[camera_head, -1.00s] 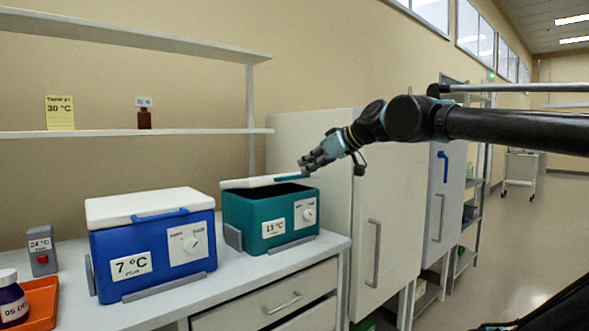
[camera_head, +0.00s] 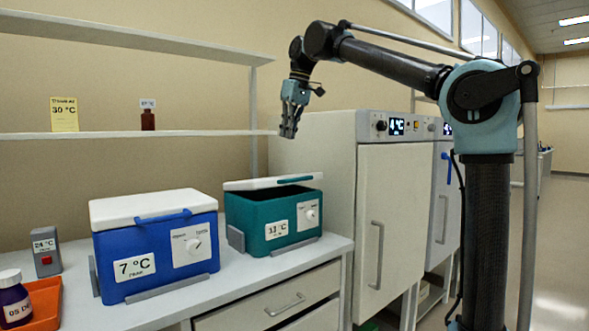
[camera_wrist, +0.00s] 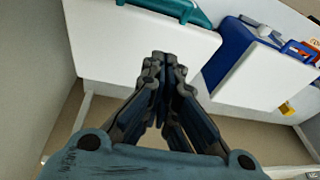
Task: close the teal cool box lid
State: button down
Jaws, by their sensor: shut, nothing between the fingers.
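The teal cool box (camera_head: 262,225) stands on the counter, right of the blue one. Its white lid (camera_head: 262,183) is ajar: its front edge with the teal handle (camera_head: 296,180) is raised, leaving a dark gap above the box. My gripper (camera_head: 288,135) is shut and empty, pointing down above the lid and clear of it. In the wrist view my gripper (camera_wrist: 165,60) is in front of the white lid (camera_wrist: 100,45), and teal parts (camera_wrist: 170,12) show at the top edge.
A blue cool box (camera_head: 150,255) with a shut white lid stands left. A white shelf (camera_head: 200,133) runs above the counter, near my gripper. A tall pale cabinet (camera_head: 395,215) stands right. An orange tray (camera_head: 45,300) with a bottle lies at far left.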

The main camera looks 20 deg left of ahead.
aim_at(277, 181)
jog(key=f+h, duration=0.1)
jog(key=f, duration=0.2)
jog(key=w+f+h, duration=0.1)
jog(key=f, duration=0.2)
jog(key=f+m, duration=0.1)
jog(key=f, duration=0.1)
jog(key=shift+w+a+f+h, duration=0.25)
jog(key=shift+w+f+h, duration=0.15)
jog(key=shift+s+d+f, duration=0.45)
jog(key=shift+d+f, duration=0.15)
jog(key=shift+d, duration=0.05)
jog(key=shift+s+d+f, duration=0.35)
jog(key=shift+d+f, duration=0.1)
jog(key=shift+f, duration=0.2)
